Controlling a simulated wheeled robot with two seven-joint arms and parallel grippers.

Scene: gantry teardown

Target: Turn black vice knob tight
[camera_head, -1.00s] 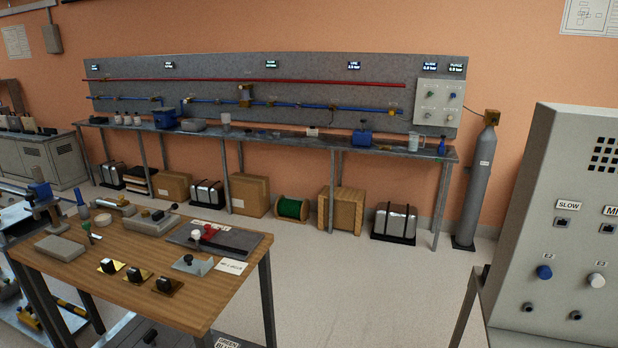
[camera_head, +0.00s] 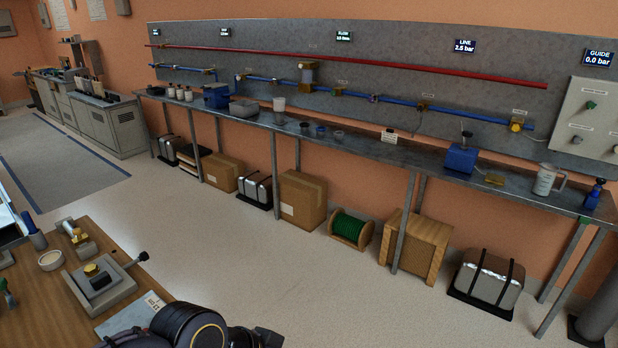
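A grey vice (camera_head: 101,284) sits on the wooden table at the lower left. A rod at its right side ends in a black knob (camera_head: 143,257). A brass-coloured piece with a dark top (camera_head: 97,272) sits on the vice; I cannot tell how firmly it is held. Dark, rounded links of my own arm show at the bottom edge, just below and right of the vice. Neither gripper shows in the picture, and nothing visible touches the knob.
The wooden table (camera_head: 40,310) also carries a white round dish (camera_head: 51,260) and a printed card (camera_head: 135,312). A long metal bench (camera_head: 340,150) runs along the wall, with a blue device (camera_head: 461,157) on it. Boxes stand underneath. The floor between is clear.

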